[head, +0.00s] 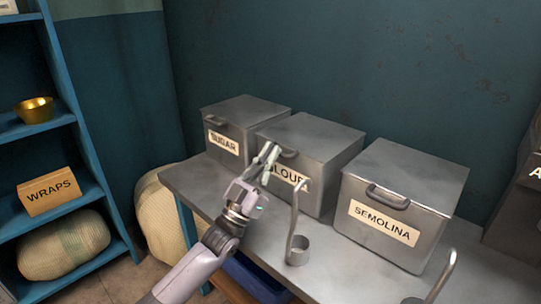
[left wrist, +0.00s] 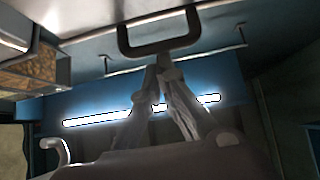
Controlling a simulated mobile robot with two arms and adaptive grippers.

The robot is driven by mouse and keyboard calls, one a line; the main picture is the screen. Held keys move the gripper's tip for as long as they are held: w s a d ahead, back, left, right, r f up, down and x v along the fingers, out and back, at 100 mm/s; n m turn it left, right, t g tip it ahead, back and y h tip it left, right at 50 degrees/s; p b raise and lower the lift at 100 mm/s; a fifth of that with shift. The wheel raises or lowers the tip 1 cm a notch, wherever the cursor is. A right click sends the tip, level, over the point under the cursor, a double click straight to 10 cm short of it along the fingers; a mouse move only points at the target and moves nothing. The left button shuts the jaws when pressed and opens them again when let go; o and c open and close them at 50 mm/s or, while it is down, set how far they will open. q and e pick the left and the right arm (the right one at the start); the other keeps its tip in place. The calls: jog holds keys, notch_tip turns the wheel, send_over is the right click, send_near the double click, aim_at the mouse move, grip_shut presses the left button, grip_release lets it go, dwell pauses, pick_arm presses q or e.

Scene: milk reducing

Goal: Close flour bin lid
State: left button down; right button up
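The grey metal flour bin (head: 317,165) stands on the bench between the sugar and semolina bins. Its lid (head: 313,134) looks flat on top, like its neighbours' lids. The handle (head: 289,153) on its front is partly behind my left gripper (head: 272,153), which also hides part of the label. In the left wrist view a dark handle (left wrist: 160,50) is right at the tips of my left gripper (left wrist: 163,64). The fingers converge with tips together and nothing visible between them. I cannot tell whether they touch the handle. My right gripper is not in view.
The sugar bin (head: 238,125) is at left and the semolina bin (head: 402,205) at right. A ladle (head: 297,245) with a tall handle stands on the bench (head: 335,270) in front. Another handle rises at the lower right. A blue shelf (head: 70,205) is at far left.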

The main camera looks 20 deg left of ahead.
pick_arm(q)
jog(key=shift+w+f, duration=0.1)
jog(key=shift+f, duration=0.45)
jog(key=s+a, duration=0.2)
jog(key=s, duration=0.4)
jog(key=s+a+f, duration=0.1)
jog(key=s+a, duration=0.2)
jog(key=s, duration=0.4)
jog(key=shift+s, duration=0.3)
